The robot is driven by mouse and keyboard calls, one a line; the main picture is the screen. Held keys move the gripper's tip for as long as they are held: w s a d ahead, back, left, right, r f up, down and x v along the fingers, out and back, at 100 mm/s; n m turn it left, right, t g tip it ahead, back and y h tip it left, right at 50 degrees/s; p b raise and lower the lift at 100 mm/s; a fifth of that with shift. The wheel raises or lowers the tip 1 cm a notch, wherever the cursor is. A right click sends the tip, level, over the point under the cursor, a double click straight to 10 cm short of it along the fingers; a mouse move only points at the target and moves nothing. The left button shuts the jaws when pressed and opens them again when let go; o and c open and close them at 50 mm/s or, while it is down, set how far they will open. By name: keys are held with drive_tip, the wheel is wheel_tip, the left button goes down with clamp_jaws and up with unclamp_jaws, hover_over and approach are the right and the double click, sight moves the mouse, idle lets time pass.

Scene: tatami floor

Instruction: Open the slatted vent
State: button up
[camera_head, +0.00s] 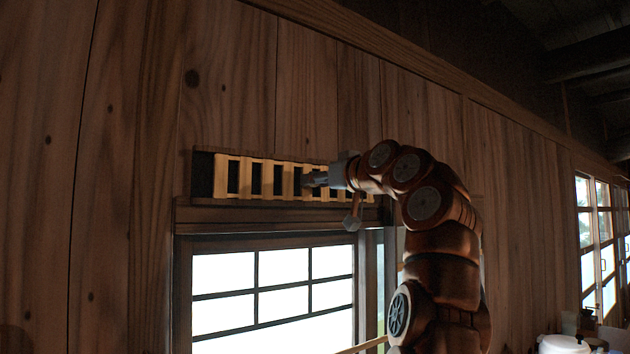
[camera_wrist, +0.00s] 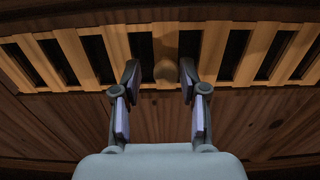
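The slatted vent (camera_head: 249,191) is a long, low panel of light wooden slats set in a dark frame on the wall, above a window. Dark gaps show between its slats, and a wider dark gap lies at its left end. My gripper (camera_head: 308,180) is at the right half of the vent, and my arm hides part of that end. In the wrist view the vent's slats (camera_wrist: 89,55) run across the top. My gripper (camera_wrist: 160,78) is open there, its two fingers on either side of one slat (camera_wrist: 166,45). Contact with the slat cannot be told.
A window (camera_head: 283,265) with dark bars is just below the vent. Plank wall (camera_head: 320,110) surrounds both. A white round-topped object (camera_head: 563,344) stands at the lower right, and another lit window (camera_head: 597,240) is at the far right.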

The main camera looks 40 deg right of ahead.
drive_tip(key=shift+o, duration=0.4)
drive_tip(key=shift+a, duration=0.15)
drive_tip(key=shift+s+r, duration=0.1)
drive_tip(key=shift+s, duration=0.05)
drive_tip(key=s, duration=1.1)
drive_tip(key=shift+s+d, duration=0.2)
drive_tip(key=shift+s, duration=0.15)
idle(1.3)
idle(0.5)
